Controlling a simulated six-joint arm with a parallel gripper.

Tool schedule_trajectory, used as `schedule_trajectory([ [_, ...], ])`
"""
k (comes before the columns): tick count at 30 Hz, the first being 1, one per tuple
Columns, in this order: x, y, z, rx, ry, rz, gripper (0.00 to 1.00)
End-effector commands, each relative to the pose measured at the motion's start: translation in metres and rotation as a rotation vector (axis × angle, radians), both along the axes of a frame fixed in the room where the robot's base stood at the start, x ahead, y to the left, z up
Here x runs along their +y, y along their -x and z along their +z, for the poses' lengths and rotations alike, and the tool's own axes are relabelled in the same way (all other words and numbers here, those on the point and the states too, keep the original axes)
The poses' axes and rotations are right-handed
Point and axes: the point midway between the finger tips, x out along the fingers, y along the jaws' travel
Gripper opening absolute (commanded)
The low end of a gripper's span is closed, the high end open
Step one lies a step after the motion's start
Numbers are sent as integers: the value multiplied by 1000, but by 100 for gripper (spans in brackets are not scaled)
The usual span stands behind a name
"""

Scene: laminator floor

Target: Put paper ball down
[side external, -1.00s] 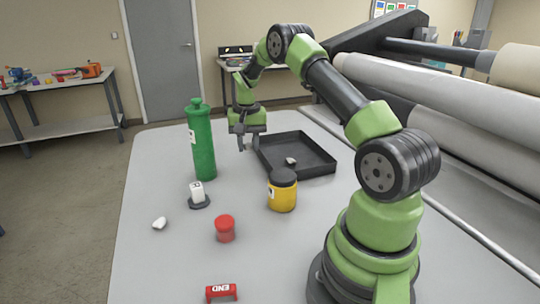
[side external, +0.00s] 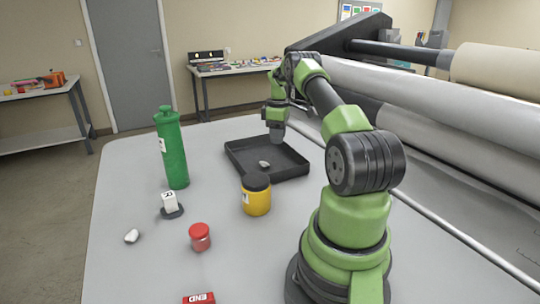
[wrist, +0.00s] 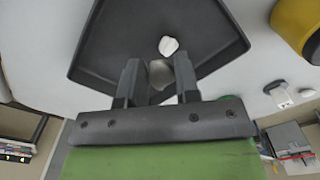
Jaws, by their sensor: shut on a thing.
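My gripper (side external: 277,133) is over the back part of the black tray (side external: 290,174). In the wrist view the gripper (wrist: 158,75) is shut on a greyish-white paper ball (wrist: 160,74), partly hidden between the fingers. The black tray (wrist: 110,42) lies below it. Another white crumpled ball (wrist: 168,46) rests in the tray, just beyond the fingertips; it also shows in the side view (side external: 264,164). The held ball cannot be made out in the side view. A further white lump (side external: 132,236) lies on the table at the left.
A yellow jar with a dark lid (side external: 256,198) stands in front of the tray. A green bottle (side external: 172,150), a white block on a dark base (side external: 169,203), a red jar (side external: 200,237) and a red END piece (side external: 199,299) stand left and front. Large rollers (side external: 440,105) line the right.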

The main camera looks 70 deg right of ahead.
Motion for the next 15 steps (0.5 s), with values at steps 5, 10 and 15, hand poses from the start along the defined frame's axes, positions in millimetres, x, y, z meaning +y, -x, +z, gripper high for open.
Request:
schedule_trajectory([
  [5, 1, 0, -34, 1, -3, -1, 8],
  [10, 1, 0, -52, 2, -1, -1, 8],
  [15, 1, 0, -76, 1, -1, -3, 8],
])
